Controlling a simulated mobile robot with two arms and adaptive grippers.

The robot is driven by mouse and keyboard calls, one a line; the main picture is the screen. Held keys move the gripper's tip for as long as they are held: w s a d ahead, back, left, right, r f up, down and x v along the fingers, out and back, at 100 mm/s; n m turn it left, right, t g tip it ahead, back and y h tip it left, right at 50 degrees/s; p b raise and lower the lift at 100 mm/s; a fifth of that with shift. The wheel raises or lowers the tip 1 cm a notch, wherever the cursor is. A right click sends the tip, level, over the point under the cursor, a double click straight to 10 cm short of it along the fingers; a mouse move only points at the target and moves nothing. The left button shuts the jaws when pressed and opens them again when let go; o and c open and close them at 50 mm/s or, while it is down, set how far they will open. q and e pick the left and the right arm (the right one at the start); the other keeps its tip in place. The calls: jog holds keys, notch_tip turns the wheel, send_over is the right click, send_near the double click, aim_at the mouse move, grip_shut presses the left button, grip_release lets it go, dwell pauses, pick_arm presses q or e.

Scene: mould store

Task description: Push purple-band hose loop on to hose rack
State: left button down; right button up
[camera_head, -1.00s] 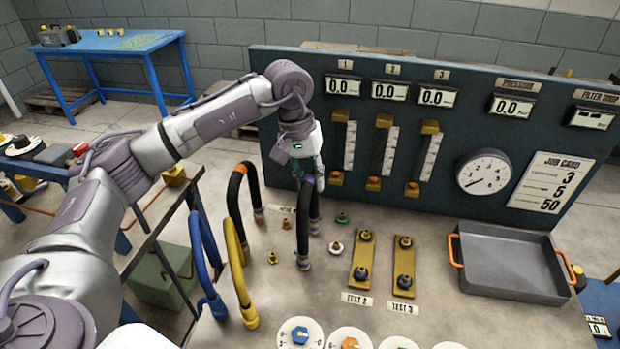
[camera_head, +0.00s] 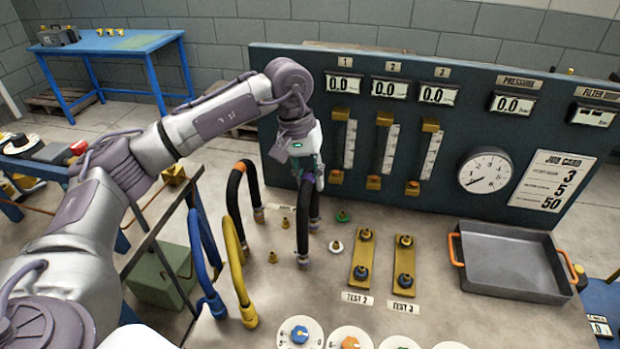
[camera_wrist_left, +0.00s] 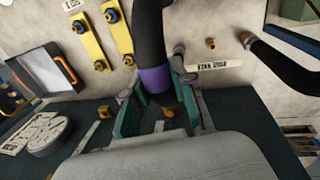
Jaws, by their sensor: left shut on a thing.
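The purple-band hose loop (camera_head: 303,222) is a black arch whose near end is by the bench top. My left gripper (camera_head: 308,174) is shut on it at the top of the arch. In the left wrist view the purple band (camera_wrist_left: 154,79) shows between the fingers of my left gripper (camera_wrist_left: 160,106). The hose rack's label (camera_head: 279,209) lies on the bench just left of the held loop, and it also shows in the left wrist view (camera_wrist_left: 214,67). Whether the loop's ends touch the bench or fittings, I cannot tell. My right gripper is out of view.
An orange-band black loop (camera_head: 233,200), a blue loop (camera_head: 204,265) and a yellow loop (camera_head: 236,272) stand left. Small brass fittings (camera_head: 272,257) are between. Two brass test plates (camera_head: 362,262) and a grey tray (camera_head: 512,265) stand right. The gauge panel (camera_head: 455,130) rises behind.

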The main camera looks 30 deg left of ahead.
pick_arm(q)
jog(key=c, duration=0.9)
grip_release()
jog(key=r, duration=0.4)
jog(key=a+r, duration=0.1)
jog(key=r, duration=0.3)
jog(key=a+r, duration=0.1)
jog(key=r, duration=0.2)
jog(key=shift+s+r, duration=0.35)
jog(key=shift+r, duration=0.05)
